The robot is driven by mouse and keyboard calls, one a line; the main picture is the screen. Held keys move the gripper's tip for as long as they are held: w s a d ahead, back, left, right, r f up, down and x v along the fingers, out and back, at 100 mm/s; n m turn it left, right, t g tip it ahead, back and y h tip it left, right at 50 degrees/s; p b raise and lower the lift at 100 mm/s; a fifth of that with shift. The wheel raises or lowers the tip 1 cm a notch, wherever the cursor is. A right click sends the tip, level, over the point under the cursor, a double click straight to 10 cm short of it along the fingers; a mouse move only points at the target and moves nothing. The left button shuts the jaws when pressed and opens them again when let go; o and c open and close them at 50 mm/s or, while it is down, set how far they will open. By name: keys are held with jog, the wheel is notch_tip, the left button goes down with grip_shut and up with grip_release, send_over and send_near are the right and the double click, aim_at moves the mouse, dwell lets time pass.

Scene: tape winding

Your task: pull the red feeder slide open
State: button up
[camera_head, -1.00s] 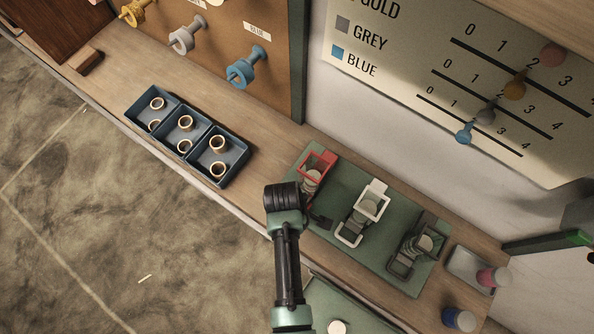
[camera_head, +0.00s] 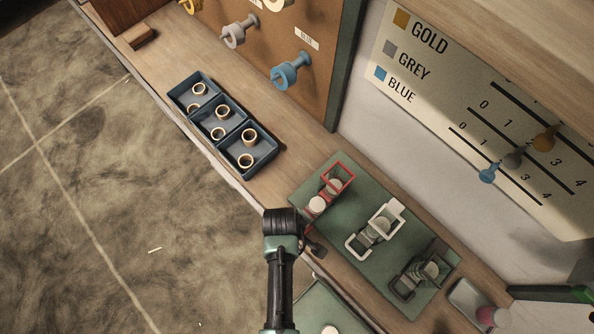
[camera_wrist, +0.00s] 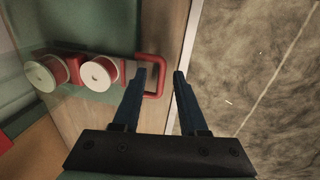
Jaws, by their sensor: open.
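The red feeder (camera_head: 338,178) stands at the upper left end of the green mat. One white-topped roll shows in its frame. A second roll (camera_head: 317,205) sits in front of it, toward the table's front edge. In the wrist view the two red-sided rolls lie in a row, and the red slide's loop handle (camera_wrist: 161,75) reaches out beside the nearer roll (camera_wrist: 100,73). My gripper (camera_wrist: 159,74) is open. Its fingertips are on either side of the handle's outer bar, with the left one at the loop's opening; contact cannot be told. In the head view my arm hides part of the handle.
A white feeder (camera_head: 382,222) and a dark grey feeder (camera_head: 425,270) stand on the same green mat (camera_head: 362,193). A blue tray (camera_head: 208,109) with several rings lies at the left. Open floor (camera_head: 90,220) lies beyond the table's front edge.

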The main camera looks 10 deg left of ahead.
jog(key=shift+r, duration=0.1)
notch_tip(320, 180, up, 12)
jog(key=s+a, duration=0.1)
jog(key=shift+s+a+r, duration=0.15)
jog(key=shift+s+r, duration=0.1)
jog(key=shift+s, duration=0.15)
dwell(0.6)
